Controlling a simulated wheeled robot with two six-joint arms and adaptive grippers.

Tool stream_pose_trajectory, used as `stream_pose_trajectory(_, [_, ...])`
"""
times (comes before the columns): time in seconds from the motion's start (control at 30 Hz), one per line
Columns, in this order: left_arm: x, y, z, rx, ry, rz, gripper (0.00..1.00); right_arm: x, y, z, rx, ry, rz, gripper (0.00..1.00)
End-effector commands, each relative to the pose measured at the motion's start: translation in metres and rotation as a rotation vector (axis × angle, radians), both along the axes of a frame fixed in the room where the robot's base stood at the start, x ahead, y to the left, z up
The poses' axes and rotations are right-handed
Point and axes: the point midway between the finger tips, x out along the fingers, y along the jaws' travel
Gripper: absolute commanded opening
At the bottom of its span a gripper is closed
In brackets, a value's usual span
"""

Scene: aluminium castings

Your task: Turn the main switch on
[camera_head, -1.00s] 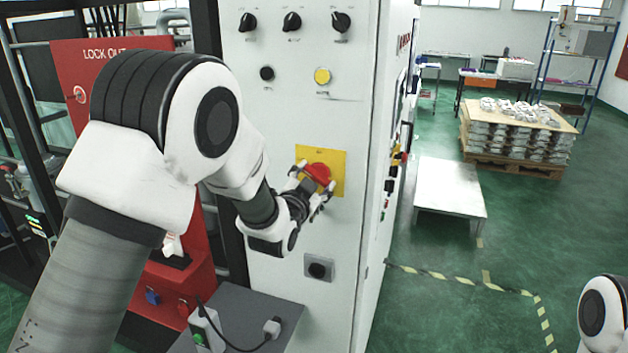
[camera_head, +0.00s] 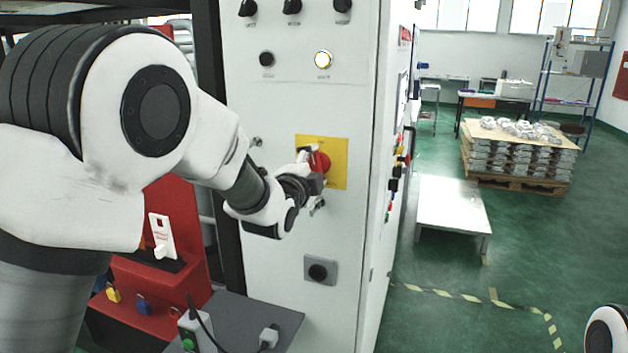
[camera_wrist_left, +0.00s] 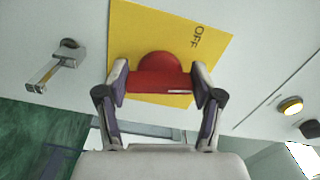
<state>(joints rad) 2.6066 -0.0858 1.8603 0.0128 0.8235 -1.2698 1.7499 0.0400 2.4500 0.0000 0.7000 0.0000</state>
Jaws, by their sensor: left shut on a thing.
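The main switch is a red rotary knob (camera_head: 322,161) on a yellow plate (camera_head: 337,176) on the front of the white cabinet. My left gripper (camera_head: 314,178) is at the knob, with its fingers on either side of it, and partly hides it. In the left wrist view the red knob (camera_wrist_left: 158,64) sits between the two fingers (camera_wrist_left: 160,82), which are shut on its bar. A small white mark shows near the bar's right end. The plate (camera_wrist_left: 140,25) appears tilted there, with OFF at its upper right. My right gripper is out of view.
A lamp (camera_head: 323,59) on the cabinet glows whitish yellow, beside a dark button (camera_head: 267,59). A grey box with a black knob (camera_head: 319,270) is below the plate. A grey shelf (camera_head: 250,318) and red lockout board (camera_head: 150,285) stand at lower left.

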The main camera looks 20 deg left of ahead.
Motion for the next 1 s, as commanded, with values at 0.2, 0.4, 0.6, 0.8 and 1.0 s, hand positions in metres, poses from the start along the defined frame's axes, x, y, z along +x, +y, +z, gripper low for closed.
stream_pose_trajectory(0.2, [0.001,0.000,0.004,0.140,-0.017,0.002,0.32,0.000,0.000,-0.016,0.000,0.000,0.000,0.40])
stream_pose_trajectory(0.4, [0.001,0.000,0.006,0.217,-0.021,0.002,0.32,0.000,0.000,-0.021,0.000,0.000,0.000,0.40])
stream_pose_trajectory(0.6, [0.001,0.000,0.008,0.247,-0.022,0.002,0.32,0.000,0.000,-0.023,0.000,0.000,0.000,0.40])
stream_pose_trajectory(0.8, [0.001,0.000,0.009,0.250,-0.022,0.002,0.32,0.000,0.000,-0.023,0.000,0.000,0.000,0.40])
stream_pose_trajectory(1.0, [0.001,0.000,0.009,0.250,-0.023,0.003,0.80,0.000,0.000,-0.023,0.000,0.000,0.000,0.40])
